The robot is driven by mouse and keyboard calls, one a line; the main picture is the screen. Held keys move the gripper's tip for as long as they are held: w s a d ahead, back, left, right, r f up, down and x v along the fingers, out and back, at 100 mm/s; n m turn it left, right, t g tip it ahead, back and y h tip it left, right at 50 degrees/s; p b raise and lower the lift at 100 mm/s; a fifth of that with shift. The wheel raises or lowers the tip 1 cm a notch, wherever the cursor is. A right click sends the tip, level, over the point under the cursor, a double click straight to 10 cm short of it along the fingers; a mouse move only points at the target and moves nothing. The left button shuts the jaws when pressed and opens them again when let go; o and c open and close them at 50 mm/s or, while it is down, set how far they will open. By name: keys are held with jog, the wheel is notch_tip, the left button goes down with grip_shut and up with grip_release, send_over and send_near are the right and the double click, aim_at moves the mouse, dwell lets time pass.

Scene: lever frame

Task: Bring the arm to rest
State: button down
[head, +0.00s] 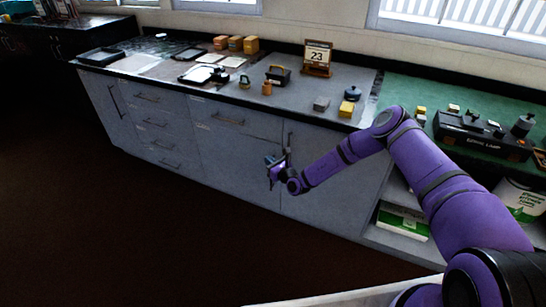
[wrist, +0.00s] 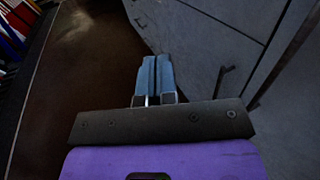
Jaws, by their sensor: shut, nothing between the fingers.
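My purple arm reaches out from the lower right in the head view. My gripper (head: 270,160) is in front of the grey cabinet doors, below the counter edge. In the wrist view its two blue fingers (wrist: 155,75) lie side by side with no object between them. The gripper is shut and empty. The fingers appear apart from the cabinet front (wrist: 215,60).
The grey counter (head: 345,80) holds a calendar (head: 317,57), a black box with a handle (head: 278,75) and several small items. A green worktop (head: 400,90) with a black lever frame (head: 482,135) is at the right. The brown floor (head: 150,230) is clear.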

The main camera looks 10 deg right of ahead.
jog(key=s+a+r+n+g+y, duration=0.2)
jog(key=r+n+g+y, duration=0.3)
jog(key=r, duration=0.6)
jog(key=s+a+r+n+g+y, duration=0.2)
jog(key=r+n, duration=0.5)
jog(key=r, duration=0.4)
jog(key=s+r+n+g+h, duration=0.2)
jog(key=s+r+n+g, duration=0.65)
jog(key=r, duration=0.75)
jog(key=s+d+r+n+t+h, duration=0.2)
jog(key=s+d+r+h, duration=0.3)
jog(key=s, duration=0.8)
jog(key=s+d+r+n+t+h, duration=0.1)
jog(key=s+d+r+n+h, duration=0.3)
jog(key=s+d+r, duration=0.3)
jog(key=s+d+r+n+t+h, duration=0.2)
jog(key=s+d+r+h, duration=0.3)
jog(key=s+d, duration=0.8)
jog(key=s+r+n, duration=0.1)
jog(key=s, duration=0.6)
jog(key=shift+s+d+r+t+h, duration=0.15)
jog(key=shift+s+r+t+h, duration=0.15)
jog(key=shift+t+h, duration=0.1)
